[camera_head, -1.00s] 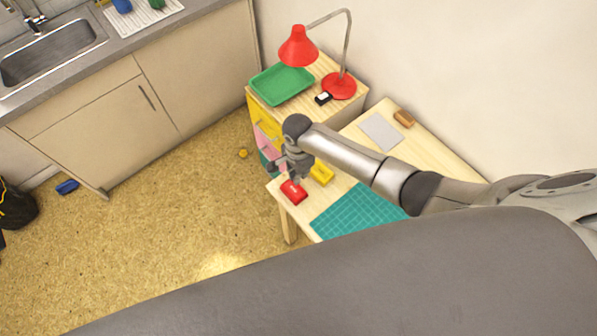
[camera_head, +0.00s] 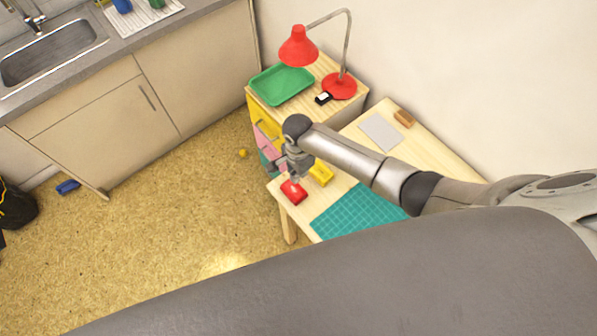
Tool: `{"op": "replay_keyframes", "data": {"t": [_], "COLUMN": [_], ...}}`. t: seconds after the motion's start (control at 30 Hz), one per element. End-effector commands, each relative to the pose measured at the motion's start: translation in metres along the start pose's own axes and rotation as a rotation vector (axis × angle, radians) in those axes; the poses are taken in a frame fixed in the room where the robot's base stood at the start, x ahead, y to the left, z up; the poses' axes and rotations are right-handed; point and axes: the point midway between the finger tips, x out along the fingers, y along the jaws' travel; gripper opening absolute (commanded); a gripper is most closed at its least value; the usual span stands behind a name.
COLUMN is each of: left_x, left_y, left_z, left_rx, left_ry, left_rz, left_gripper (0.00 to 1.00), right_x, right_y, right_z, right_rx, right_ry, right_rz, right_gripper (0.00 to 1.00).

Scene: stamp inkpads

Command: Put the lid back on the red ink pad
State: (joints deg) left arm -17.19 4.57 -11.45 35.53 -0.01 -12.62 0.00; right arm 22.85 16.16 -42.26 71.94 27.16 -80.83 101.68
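The red ink pad (camera_head: 292,193) lies near the left corner of the low wooden table. I cannot tell its lid apart from it at this size. My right gripper (camera_head: 293,172) points down just above the pad, its lower end at the pad's far edge. Whether it touches the pad, or is open or shut, is too small to tell. A yellow ink pad (camera_head: 321,173) lies close by, to the right of the gripper. My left gripper is not in view.
A teal cutting mat (camera_head: 355,212) and a grey sheet (camera_head: 380,131) lie on the table (camera_head: 437,148), with a brown block (camera_head: 404,118) behind. A drawer unit at the back holds a green tray (camera_head: 281,85), a red lamp (camera_head: 339,86) and a small black-and-white object (camera_head: 323,98).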

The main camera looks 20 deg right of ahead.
Motion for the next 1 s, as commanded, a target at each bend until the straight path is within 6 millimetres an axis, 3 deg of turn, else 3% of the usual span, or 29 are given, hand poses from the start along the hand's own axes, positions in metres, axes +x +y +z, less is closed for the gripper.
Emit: {"op": "replay_keyframes", "data": {"t": [1.0], "left_x": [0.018], "left_y": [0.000], "left_z": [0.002], "left_rx": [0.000], "left_ry": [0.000], "left_rz": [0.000], "left_gripper": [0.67], "right_x": [0.028], "right_y": [0.000], "right_z": [0.000], "right_rx": [0.000], "right_ry": [-0.001], "right_rz": [0.000], "right_gripper": [0.00]}}
